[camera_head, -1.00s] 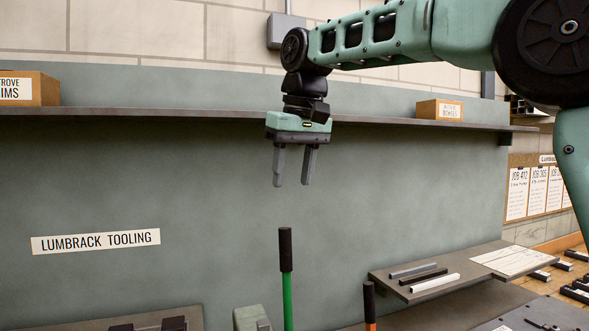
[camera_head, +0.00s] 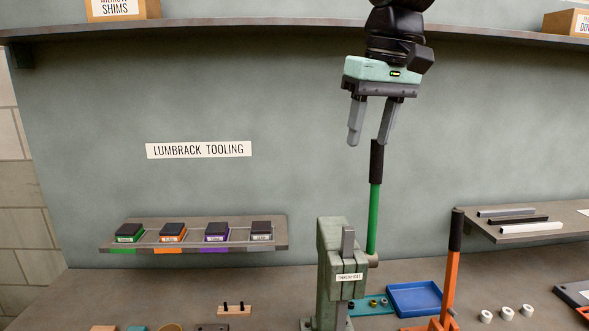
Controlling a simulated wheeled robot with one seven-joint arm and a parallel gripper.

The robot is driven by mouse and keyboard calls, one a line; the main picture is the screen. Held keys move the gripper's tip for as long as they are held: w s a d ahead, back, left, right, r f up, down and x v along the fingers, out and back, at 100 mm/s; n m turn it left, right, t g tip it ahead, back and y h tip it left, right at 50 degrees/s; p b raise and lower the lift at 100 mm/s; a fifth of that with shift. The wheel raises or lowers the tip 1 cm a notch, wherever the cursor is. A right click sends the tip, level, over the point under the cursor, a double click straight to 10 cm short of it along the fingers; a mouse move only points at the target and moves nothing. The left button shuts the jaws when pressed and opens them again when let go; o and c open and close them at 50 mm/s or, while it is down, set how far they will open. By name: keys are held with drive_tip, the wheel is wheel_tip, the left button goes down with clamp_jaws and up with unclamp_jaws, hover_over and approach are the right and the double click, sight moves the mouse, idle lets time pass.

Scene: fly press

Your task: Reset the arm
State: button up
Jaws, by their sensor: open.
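My gripper (camera_head: 371,122) hangs pointing down in front of the green-grey back panel, just above the black grip of the green-handled lever (camera_head: 374,205). Its two grey fingers are apart with nothing between them. The lever stands upright at the green press (camera_head: 335,265), which bears a small white label. I cannot tell whether the right finger touches the grip or is only in front of it. An orange lever (camera_head: 450,275) with a black grip stands to the right.
A shelf (camera_head: 230,31) with boxes runs behind my wrist. A small rack (camera_head: 195,246) holds several black-topped blocks at left. A blue tray (camera_head: 414,298), white rings (camera_head: 507,313) and a side shelf (camera_head: 540,231) with bars are at right.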

drive_tip(key=s+a+f+n+g+b, duration=0.1)
drive_tip(key=s+a+f+b, duration=0.15)
drive_tip(key=s+f, duration=0.65)
drive_tip(key=s+a+f+n+b, duration=0.15)
drive_tip(key=s+f+b, duration=0.3)
drive_tip(key=f, duration=0.85)
drive_tip(key=s+d+f+n+b, duration=0.1)
drive_tip(key=s+d+f+b, duration=0.2)
drive_tip(key=s+f, duration=1)
drive_tip(key=shift+d+f+g+h, duration=0.3)
drive_tip(key=shift+d+f, duration=0.3)
drive_tip(key=shift+f, duration=0.05)
